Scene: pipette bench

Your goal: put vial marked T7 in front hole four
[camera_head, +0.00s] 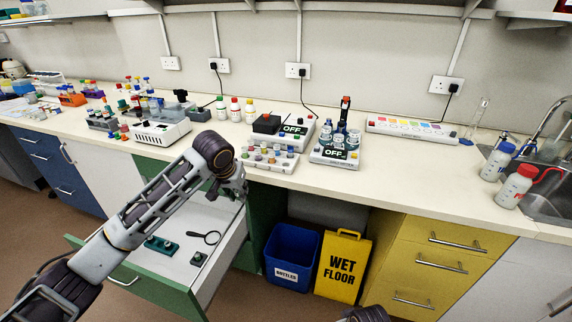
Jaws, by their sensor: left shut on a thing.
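My left gripper (237,189) is at the bench's front edge, above the rear right of an open drawer. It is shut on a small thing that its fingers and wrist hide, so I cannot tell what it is. A white rack (282,168) with several small capped vials in it stands on the bench just beyond and right of the gripper. The marks on the vials and the numbers of the holes are too small to read, so I cannot pick out T7 or front hole four. My right gripper does not show clearly; only a dark arm part is at the bottom edge.
The open drawer (217,262) holds a magnifying glass (206,237) and a green block (161,245). Two devices marked OFF (293,130) (335,154) stand behind and right of the rack. A white stirrer-like box (162,132) is left.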

